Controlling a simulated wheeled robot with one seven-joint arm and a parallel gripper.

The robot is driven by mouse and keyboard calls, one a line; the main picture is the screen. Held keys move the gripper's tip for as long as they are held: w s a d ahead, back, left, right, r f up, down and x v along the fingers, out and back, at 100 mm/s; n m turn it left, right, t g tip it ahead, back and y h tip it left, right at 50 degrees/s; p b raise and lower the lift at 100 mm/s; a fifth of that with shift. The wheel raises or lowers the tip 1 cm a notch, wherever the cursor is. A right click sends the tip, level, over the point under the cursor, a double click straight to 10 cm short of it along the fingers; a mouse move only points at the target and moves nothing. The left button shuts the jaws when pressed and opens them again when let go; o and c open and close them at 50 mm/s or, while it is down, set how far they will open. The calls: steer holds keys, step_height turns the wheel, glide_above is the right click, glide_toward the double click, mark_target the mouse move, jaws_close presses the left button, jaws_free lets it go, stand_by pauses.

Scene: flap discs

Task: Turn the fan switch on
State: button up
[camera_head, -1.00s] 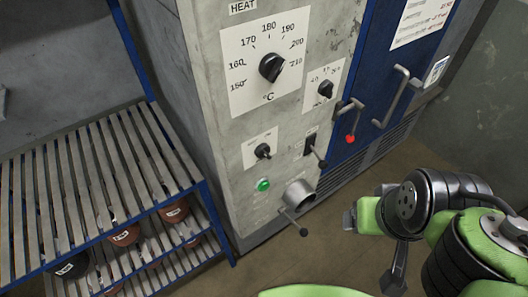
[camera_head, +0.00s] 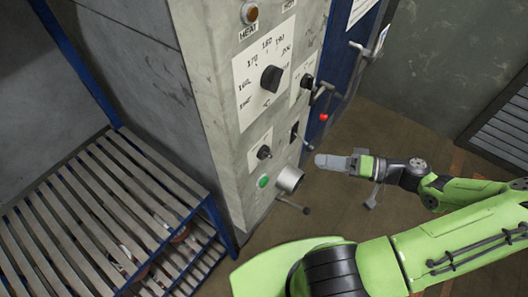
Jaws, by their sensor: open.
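The grey control panel (camera_head: 232,145) carries several controls, and their small labels are too small to read, so I cannot tell which one is the fan switch. A small black knob (camera_head: 264,152) sits on a white plate low on the panel. A lever-like black switch (camera_head: 295,131) is to its right, and a green button (camera_head: 263,181) is below. My gripper (camera_head: 326,161) is at the right of the panel, pointing left toward it. It appears apart from the controls. It is open and empty, though its finger gap is hard to see from here.
A large dial (camera_head: 271,78) and a smaller knob (camera_head: 307,82) are higher on the panel. A slatted rack (camera_head: 95,215) stands at the left. Brown floor is open at the right.

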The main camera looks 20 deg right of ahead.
mark_target(271, 156)
steer(key=p+x, duration=0.1)
steer(key=x, duration=1.3)
steer(key=shift+w+a+f, duration=0.15)
steer(key=shift+w+a, duration=0.05)
steer(key=shift+a, duration=0.1)
steer(key=c, duration=1.1)
steer(key=shift+o, duration=0.2)
steer(key=shift+m, duration=0.3)
steer(key=m, duration=0.1)
steer(key=m+y, duration=0.1)
steer(key=m, duration=0.1)
steer(key=m+y, duration=0.1)
steer(key=shift+f+m+t+b, duration=0.3)
steer(key=m+y, duration=0.1)
steer(key=m, duration=0.2)
steer(key=m+t+b, duration=0.1)
steer(key=m, duration=0.1)
steer(key=shift+m+t+y, duration=0.3)
steer(key=shift+m+y, duration=0.1)
steer(key=shift+m, duration=0.3)
steer(key=o, duration=1.1)
steer(key=shift+c, duration=0.2)
